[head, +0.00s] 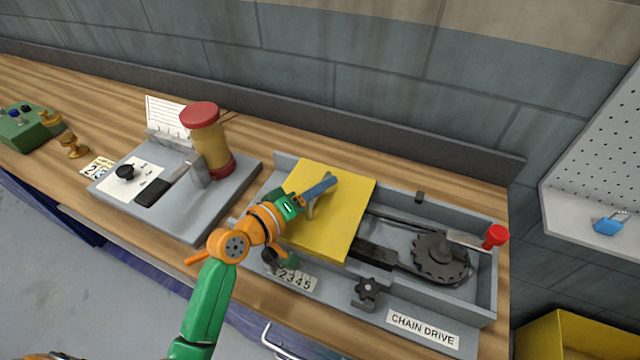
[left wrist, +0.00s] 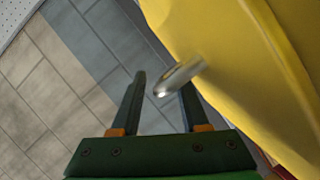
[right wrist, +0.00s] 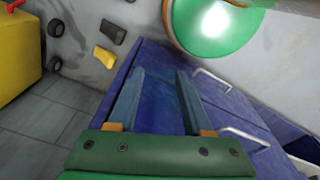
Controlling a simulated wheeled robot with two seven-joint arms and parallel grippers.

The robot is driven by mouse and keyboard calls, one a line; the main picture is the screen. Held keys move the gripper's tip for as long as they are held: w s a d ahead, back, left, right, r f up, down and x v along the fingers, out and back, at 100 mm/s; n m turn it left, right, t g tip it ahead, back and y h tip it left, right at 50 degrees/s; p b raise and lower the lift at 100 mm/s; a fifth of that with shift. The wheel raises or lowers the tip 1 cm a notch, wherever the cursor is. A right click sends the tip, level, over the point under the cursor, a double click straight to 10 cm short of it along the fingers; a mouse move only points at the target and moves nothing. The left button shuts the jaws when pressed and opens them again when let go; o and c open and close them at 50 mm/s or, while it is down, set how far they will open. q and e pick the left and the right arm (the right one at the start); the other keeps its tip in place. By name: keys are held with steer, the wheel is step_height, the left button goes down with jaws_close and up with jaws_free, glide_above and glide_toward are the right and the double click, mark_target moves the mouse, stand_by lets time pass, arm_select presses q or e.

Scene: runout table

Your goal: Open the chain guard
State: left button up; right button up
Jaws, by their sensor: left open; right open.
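The chain guard (head: 345,205) is a yellow cover over the left part of the grey chain drive tray (head: 478,312). It also fills the right of the left wrist view (left wrist: 235,60). My left gripper (head: 323,194) is open over the guard in the head view. In the left wrist view its fingers (left wrist: 160,85) stand apart, with the rounded end of a metal rod (left wrist: 180,76) showing between them; contact cannot be told. My right gripper (right wrist: 155,85) is open and empty in the right wrist view, in front of a blue cabinet.
A dark sprocket (head: 440,258), red knob (head: 495,236) and black star knob (head: 367,290) are on the tray's right part. A red-topped yellow cylinder (head: 208,140) stands on a grey plate to the left. A wall (head: 400,90) runs behind the bench.

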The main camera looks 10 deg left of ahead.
arm_select(q)
steer(key=shift+w+f, duration=0.1)
steer(key=shift+w, duration=0.05)
steer(key=shift+d, duration=0.1)
jaws_close()
stand_by(1.3)
